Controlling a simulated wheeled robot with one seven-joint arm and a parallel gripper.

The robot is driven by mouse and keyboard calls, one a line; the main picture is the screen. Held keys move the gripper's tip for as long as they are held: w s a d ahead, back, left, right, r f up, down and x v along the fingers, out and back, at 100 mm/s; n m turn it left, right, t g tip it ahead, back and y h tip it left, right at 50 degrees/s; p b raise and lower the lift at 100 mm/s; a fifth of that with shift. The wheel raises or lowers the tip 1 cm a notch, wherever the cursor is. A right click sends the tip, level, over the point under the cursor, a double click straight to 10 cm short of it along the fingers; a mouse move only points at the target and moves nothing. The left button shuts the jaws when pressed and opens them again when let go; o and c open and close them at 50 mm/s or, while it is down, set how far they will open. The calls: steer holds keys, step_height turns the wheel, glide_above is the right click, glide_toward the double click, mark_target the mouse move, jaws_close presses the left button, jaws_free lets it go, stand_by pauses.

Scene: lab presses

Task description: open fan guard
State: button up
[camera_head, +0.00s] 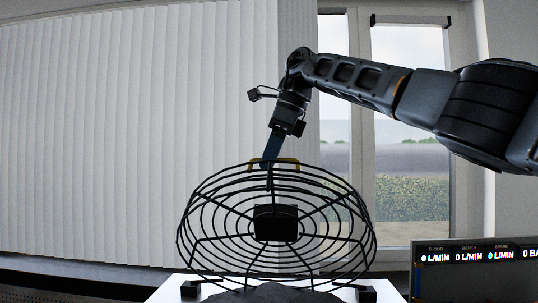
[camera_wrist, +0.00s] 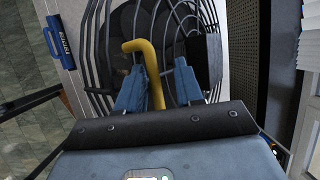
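The fan guard (camera_head: 276,222) is a dome of black wire rings and spokes with a black block at its middle. A yellow handle (camera_head: 288,161) sits at its top rim. My gripper (camera_head: 268,180) reaches down from above, at the handle. In the wrist view, the blue fingers of my gripper (camera_wrist: 157,80) are apart, with the yellow handle (camera_wrist: 150,70) between them. The handle is nearer the left finger, and I cannot tell whether it touches. The guard's wires (camera_wrist: 92,45) show beyond the fingers. The handle's lower end is hidden behind the gripper body.
The guard stands over a white-topped surface (camera_head: 220,289). A display panel (camera_head: 475,254) with flow readings stands at the lower right. Blinds (camera_head: 140,130) and a window (camera_head: 410,160) are behind. A blue-labelled item (camera_wrist: 60,42) and a perforated dark panel (camera_wrist: 245,70) flank the guard.

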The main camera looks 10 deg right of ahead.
steer(key=shift+a+r, duration=0.1)
steer(key=shift+r, duration=0.15)
steer(key=shift+r, duration=0.25)
steer(key=shift+v, duration=3.55)
steer(key=shift+s+f, duration=0.1)
